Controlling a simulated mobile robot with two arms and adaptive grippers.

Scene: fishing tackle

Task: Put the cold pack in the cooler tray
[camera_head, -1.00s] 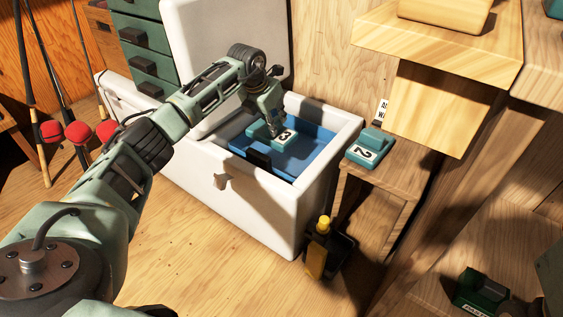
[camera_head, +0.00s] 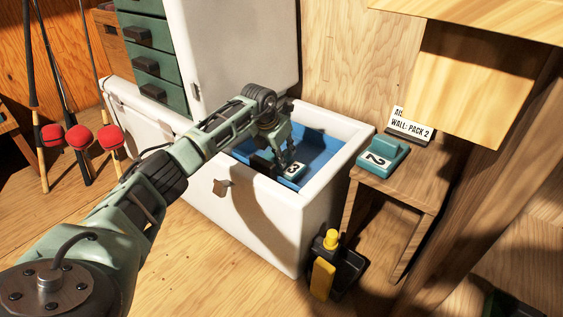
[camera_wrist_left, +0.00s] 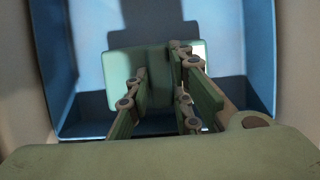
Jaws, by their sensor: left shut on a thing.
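The cold pack, a teal block with a white label marked 3 (camera_head: 293,170), is inside the blue cooler tray (camera_head: 320,146), near its front side. My left gripper (camera_head: 284,158) reaches down into the tray and is shut on the raised part of this pack. In the left wrist view the fingers (camera_wrist_left: 160,100) stand on both sides of that raised part, and the pack's flat body (camera_wrist_left: 120,67) lies beyond them. I cannot tell whether the pack touches the tray floor. My right gripper is not in view.
The tray sits in a white cooler (camera_head: 262,222) with its lid (camera_head: 243,50) raised. A yellow-capped bottle (camera_head: 325,265) stands on the floor.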

